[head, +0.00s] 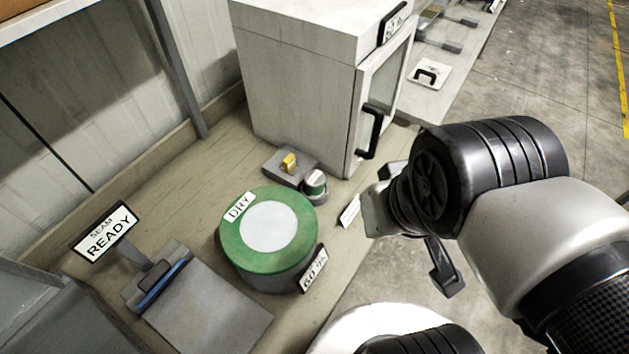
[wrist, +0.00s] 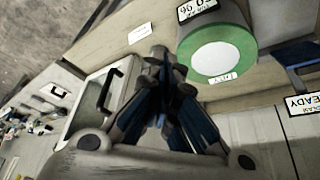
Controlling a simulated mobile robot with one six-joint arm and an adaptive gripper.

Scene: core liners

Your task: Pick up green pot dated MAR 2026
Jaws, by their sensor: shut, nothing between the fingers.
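A small pot (head: 315,184) with a green and white top stands on the bench between the large green-topped drum and the white cabinet in the head view. Any date on it is too small to read. In the wrist view I cannot tell it apart from the dark shapes around my fingertips. My gripper (wrist: 160,78) is shut and empty in the wrist view. In the head view my wrist is right of the pot, beyond the bench's front edge, and clear of it.
The large drum (head: 269,226), marked DRY, stands left of the pot. A grey block with a yellow piece (head: 289,162) is close behind it. The white cabinet (head: 300,90) rises behind. A READY sign (head: 107,231) and grey tray (head: 208,306) are left. A white card (head: 350,210) lies near the edge.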

